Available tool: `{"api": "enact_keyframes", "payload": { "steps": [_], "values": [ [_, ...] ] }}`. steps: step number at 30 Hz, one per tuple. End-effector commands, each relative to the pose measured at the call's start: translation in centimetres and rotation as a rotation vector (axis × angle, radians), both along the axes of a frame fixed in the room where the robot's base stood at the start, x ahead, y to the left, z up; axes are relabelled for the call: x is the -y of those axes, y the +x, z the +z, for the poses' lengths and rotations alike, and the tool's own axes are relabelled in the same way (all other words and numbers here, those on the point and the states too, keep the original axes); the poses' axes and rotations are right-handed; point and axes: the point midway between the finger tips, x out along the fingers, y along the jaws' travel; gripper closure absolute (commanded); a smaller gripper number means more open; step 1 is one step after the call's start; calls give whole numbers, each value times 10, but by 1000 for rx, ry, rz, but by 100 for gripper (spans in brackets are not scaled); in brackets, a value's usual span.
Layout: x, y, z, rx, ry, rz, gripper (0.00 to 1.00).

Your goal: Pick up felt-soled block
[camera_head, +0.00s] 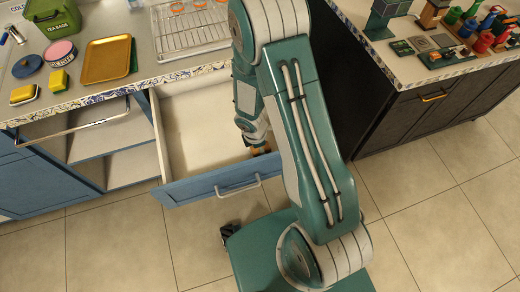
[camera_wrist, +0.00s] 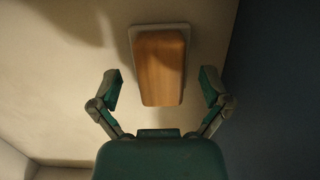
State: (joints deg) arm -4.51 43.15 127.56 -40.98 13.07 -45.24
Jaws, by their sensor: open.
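In the wrist view a wooden block (camera_wrist: 161,68) with a pale layer showing around its far end lies in the open drawer. My gripper (camera_wrist: 160,90) is open, with one finger on each side of the block and a gap to each. Nothing is between the fingertips but the block's near part, and no contact shows. In the head view my arm reaches into the open blue drawer (camera_head: 190,135). Only a small orange-brown bit of the block (camera_head: 262,149) shows there, beside my arm; the rest is hidden.
The drawer's blue front (camera_head: 212,186) stands close to my arm. A dark cabinet (camera_head: 430,105) stands at the right. The drawer's left part is clear.

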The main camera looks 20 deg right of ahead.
Motion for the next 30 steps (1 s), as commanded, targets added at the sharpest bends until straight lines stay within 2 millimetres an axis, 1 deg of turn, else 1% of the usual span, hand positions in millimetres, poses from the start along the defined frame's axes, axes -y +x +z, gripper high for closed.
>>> {"api": "enact_keyframes", "payload": {
  "steps": [6, 7, 8, 9, 11, 12, 13, 24, 26, 30],
  "values": [
    [0, 0, -1, 1, 0, -1, 3],
    [0, 0, -1, 1, 0, -1, 7],
    [0, 0, -1, 1, 0, -1, 21],
    [0, 0, -1, 1, 0, -1, 39],
    [0, 0, -1, 1, 0, -1, 65],
    [0, 0, -1, 1, 0, -1, 83],
    [0, 0, -1, 1, 0, -1, 92],
    [0, 0, 0, 1, 0, -1, 92],
    [0, 1, 3, 2, 0, -1, 92],
    [0, 2, 15, 5, -1, -1, 92]
  ]
}}
